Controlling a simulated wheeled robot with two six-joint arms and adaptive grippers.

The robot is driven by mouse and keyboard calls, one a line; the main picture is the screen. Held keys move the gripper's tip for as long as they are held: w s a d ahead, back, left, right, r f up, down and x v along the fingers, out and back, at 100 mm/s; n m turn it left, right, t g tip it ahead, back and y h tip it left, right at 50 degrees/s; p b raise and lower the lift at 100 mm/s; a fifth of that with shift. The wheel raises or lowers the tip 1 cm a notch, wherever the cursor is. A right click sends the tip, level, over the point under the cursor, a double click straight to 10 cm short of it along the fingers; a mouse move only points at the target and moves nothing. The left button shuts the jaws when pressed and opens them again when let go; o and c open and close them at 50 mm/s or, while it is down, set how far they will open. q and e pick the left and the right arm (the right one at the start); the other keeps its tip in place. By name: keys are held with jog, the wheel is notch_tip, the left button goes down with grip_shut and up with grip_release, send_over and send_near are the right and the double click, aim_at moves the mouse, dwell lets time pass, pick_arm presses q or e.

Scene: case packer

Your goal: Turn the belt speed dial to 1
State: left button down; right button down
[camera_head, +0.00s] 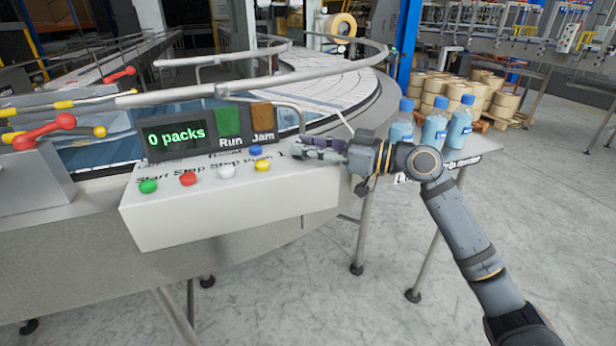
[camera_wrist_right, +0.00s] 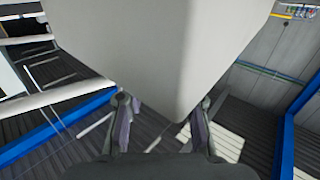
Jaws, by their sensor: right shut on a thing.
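The white control box (camera_head: 235,205) shows its top with a green button (camera_head: 148,187), a red button (camera_head: 188,179), a white button (camera_head: 224,172), and blue and yellow buttons. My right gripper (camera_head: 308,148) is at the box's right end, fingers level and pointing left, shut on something. The fingers cover the spot beside the printed "1", where the belt speed dial seems to be; the dial itself is hidden. In the right wrist view, the fingers (camera_wrist_right: 163,105) stand either side of a pale box corner. The dial's setting cannot be read. My left gripper is not in view.
A display (camera_head: 177,135) reads "0 packs", beside a green Run sign (camera_head: 228,121) and a brown Jam sign (camera_head: 262,117). Several blue-capped bottles (camera_head: 434,128) stand just right of my right gripper. A curved conveyor (camera_head: 330,85) with rails lies behind.

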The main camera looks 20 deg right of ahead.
jog(key=n+g, duration=0.1)
jog(key=n+g+y+b, duration=0.1)
jog(key=shift+w+d+f+g+y, duration=0.1)
jog(key=shift+w+f+g+y, duration=0.1)
jog(key=shift+g+y, duration=0.1)
jog(key=n+g, duration=0.1)
jog(key=g+y+b, duration=0.1)
jog(key=shift+r+n+g, duration=0.2)
jog(key=shift+n+g, duration=0.1)
jog(key=shift+n, duration=0.1)
jog(key=n+g, duration=0.1)
jog(key=g, duration=0.1)
jog(key=n+g+y, duration=0.1)
jog(key=g, duration=0.1)
jog(key=shift+w+r+n, duration=0.1)
jog(key=shift+w+n, duration=0.15)
jog(key=shift+n, duration=0.05)
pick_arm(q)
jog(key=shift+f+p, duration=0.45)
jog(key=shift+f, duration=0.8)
pick_arm(e)
jog(key=shift+w+n+g, duration=0.15)
jog(key=shift+n+g, duration=1.35)
jog(key=shift+g, duration=0.8)
jog(key=shift+f, duration=0.2)
jog(key=c, duration=1)
grip_release()
jog(key=shift+r, duration=0.1)
